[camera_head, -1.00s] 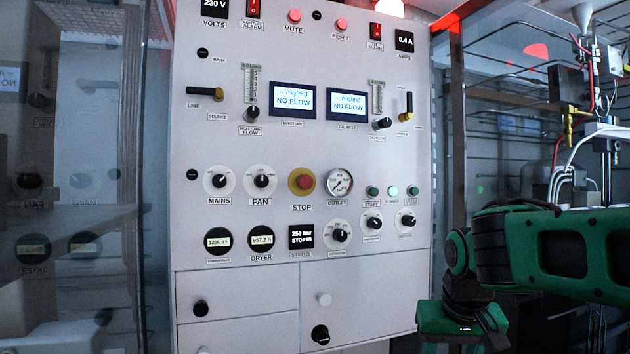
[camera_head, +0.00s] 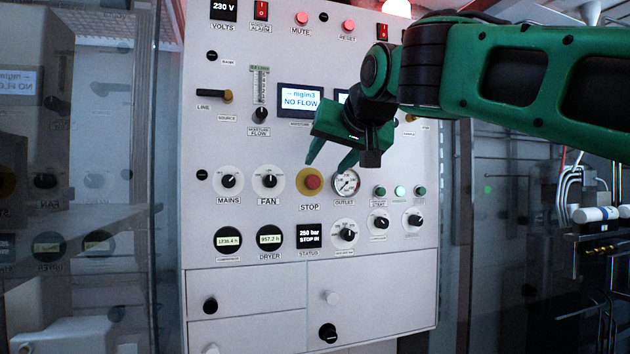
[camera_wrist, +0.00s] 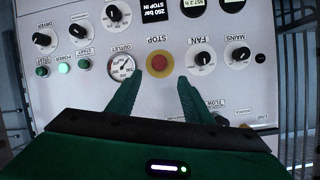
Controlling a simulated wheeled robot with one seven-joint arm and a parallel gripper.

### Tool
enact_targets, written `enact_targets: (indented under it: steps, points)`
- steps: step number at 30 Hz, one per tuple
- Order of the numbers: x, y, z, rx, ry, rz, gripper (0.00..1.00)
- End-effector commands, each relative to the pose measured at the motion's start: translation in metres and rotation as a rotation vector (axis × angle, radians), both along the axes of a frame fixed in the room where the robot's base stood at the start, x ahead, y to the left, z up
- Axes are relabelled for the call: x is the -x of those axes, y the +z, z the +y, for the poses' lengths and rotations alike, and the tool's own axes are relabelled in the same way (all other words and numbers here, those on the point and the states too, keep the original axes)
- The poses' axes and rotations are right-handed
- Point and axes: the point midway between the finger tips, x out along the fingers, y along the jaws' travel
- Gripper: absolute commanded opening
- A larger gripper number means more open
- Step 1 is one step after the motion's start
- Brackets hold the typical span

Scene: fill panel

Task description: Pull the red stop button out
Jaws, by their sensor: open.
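The red stop button (camera_head: 312,182) sits on a yellow round plate in the middle of the white panel, above the label STOP. In the wrist view, which shows the panel upside down, the red stop button (camera_wrist: 159,63) lies ahead of and between my two green fingers. My gripper (camera_head: 328,165) is open and empty, with its fingers pointing down toward the button from above. The fingertips look apart from the button in the wrist view (camera_wrist: 166,78); the exact gap to the panel cannot be told.
The outlet gauge (camera_head: 346,183) is close to the right of the button, near one finger. The fan knob (camera_head: 269,181) and mains knob (camera_head: 228,181) are to the left. Small green buttons (camera_head: 400,191) are farther right. My arm hides part of the upper right panel.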

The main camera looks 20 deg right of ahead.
Motion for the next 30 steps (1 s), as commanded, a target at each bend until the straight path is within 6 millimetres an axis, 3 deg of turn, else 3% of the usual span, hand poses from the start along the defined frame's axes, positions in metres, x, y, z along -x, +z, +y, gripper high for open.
enact_targets:
  steps: [15, 21, 30]
  points:
    - [-0.078, -0.033, -0.001, 0.000, -0.001, 0.007, 0.46]
    - [-0.090, -0.038, -0.001, 0.000, -0.001, 0.003, 0.46]
    - [-0.092, -0.038, 0.000, 0.001, 0.001, 0.004, 0.46]
